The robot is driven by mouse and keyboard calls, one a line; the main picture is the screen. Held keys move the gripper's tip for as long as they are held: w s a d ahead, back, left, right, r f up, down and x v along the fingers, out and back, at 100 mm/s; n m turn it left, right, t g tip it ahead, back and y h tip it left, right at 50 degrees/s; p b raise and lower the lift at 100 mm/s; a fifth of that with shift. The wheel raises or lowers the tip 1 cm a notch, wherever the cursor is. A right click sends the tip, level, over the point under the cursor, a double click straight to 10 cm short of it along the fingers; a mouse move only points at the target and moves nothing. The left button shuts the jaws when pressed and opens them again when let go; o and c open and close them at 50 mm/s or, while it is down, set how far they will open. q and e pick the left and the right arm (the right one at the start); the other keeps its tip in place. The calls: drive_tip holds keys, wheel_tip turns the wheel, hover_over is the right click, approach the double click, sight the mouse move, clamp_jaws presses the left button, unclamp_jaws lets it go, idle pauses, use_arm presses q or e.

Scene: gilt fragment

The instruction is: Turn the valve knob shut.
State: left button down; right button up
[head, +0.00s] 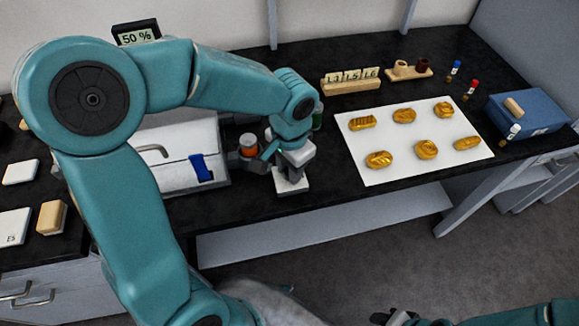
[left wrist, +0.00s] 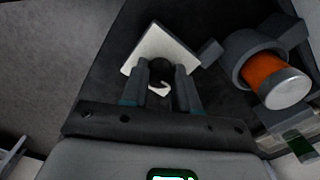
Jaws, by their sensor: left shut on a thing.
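The valve knob (left wrist: 161,72) is dark and round with a white mark, and it stands over a white square plate (left wrist: 143,52) in the left wrist view. In the head view the white plate (head: 292,187) lies near the front edge of the black bench, and the knob is hidden there by my gripper. My left gripper (head: 290,172) points down over the plate. In the left wrist view its two fingers (left wrist: 162,82) stand on either side of the knob and are shut on it. Part of my right arm (head: 420,318) shows at the bottom edge; its jaws are unclear.
An orange cylinder in a dark holder (head: 248,145) stands close left of the gripper. A white case with a blue latch (head: 201,168) is further left. A white sheet with several golden pieces (head: 350,147) lies right. A display reading 50 % (head: 137,35) stands behind.

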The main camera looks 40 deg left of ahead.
use_arm(q)
drive_tip(key=shift+w+r, duration=0.15)
drive_tip(key=c, duration=0.8)
unclamp_jaws()
drive_tip(key=shift+c, duration=0.2)
wheel_tip(320, 180, up, 16)
drive_tip(key=p, duration=0.1)
drive_tip(key=shift+p, duration=0.4)
drive_tip(key=shift+r, duration=0.1)
